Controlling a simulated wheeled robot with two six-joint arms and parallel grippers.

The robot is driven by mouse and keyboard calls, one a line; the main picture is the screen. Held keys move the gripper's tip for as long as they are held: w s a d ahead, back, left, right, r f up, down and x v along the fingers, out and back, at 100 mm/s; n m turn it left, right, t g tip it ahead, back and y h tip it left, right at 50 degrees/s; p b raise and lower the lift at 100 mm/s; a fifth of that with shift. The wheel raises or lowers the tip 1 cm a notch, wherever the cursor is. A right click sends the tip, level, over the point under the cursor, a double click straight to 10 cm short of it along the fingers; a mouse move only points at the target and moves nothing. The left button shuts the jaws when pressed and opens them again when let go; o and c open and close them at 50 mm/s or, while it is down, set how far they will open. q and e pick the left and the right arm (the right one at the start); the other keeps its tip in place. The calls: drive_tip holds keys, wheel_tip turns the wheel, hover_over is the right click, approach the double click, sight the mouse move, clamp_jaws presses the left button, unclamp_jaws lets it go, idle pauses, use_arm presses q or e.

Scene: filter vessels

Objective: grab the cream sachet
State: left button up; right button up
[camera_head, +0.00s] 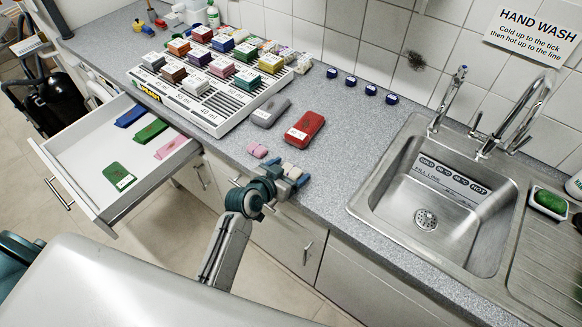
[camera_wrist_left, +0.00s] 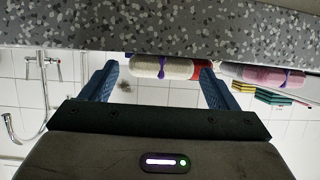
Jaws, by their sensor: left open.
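The cream sachet (camera_wrist_left: 165,67), with a purple band, lies at the counter's front edge and shows in the upside-down left wrist view between my left gripper's blue fingertips (camera_wrist_left: 158,72). In the head view the left gripper (camera_head: 292,173) is at the counter's front edge, open, and covers most of the sachet there. I cannot tell whether the fingers touch it. A pink sachet (camera_head: 257,150) lies to its left; it also shows in the wrist view (camera_wrist_left: 268,76). My right gripper is not in view.
A red pack (camera_head: 306,130) and a grey pack (camera_head: 271,112) lie behind on the counter. A rack (camera_head: 240,105) of coloured packs stands further back. An open drawer (camera_head: 75,188) juts out at left with several packs inside. A steel sink (camera_head: 375,205) is at right.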

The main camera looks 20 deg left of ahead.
use_arm(q)
drive_tip(key=shift+w+d+f, duration=0.15)
drive_tip(key=shift+w+f, duration=0.1)
drive_tip(key=shift+w, duration=0.2)
drive_tip(key=shift+s, duration=0.1)
drive_tip(key=c, duration=1.1)
drive_tip(key=shift+o, duration=0.2)
drive_tip(key=shift+r, duration=0.1)
